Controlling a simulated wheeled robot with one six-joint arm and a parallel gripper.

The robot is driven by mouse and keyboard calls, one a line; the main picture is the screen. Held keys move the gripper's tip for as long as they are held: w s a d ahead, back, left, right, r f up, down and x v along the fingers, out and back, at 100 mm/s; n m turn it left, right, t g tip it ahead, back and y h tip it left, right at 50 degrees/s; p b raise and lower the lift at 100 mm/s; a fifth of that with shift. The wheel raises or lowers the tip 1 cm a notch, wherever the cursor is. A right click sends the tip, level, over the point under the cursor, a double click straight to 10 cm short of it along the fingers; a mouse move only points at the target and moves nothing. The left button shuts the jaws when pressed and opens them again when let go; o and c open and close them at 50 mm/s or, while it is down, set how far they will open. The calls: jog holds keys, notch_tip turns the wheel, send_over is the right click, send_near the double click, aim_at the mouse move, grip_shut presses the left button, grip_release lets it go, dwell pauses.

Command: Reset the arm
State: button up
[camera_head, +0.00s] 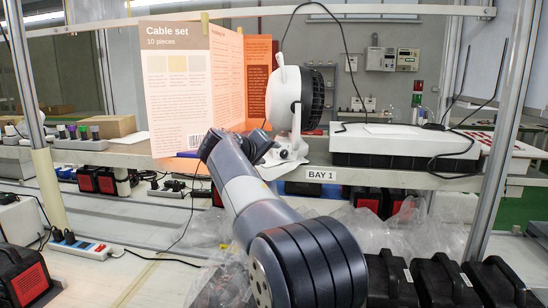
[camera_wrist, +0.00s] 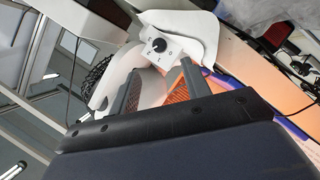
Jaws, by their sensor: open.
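My arm reaches from the lower middle of the head view up to the shelf, with its wrist (camera_head: 228,155) bent beside a white fan (camera_head: 283,97). My gripper (camera_wrist: 163,82) shows in the wrist view with its two grey fingers apart. The fan's white base with a dark knob (camera_wrist: 158,45) lies just beyond the fingers. Nothing is seen held between them. In the head view the fingers are not clearly seen.
An orange and white "Cable set" leaflet (camera_head: 185,90) stands left of the fan, close to my wrist. A white case (camera_head: 405,143) with a black cable is to the right on the shelf (camera_head: 430,180). Black cases (camera_head: 440,280) stand below. Metal posts (camera_head: 500,120) flank the bay.

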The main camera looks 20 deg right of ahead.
aim_at(282, 154)
jog(key=shift+v, duration=0.8)
jog(key=shift+w+d+f, duration=0.1)
jog(key=p+x, duration=0.1)
jog(key=x, duration=0.8)
jog(key=shift+w+d+p, duration=0.2)
jog(key=shift+d+p, duration=0.15)
jog(key=shift+a, duration=0.1)
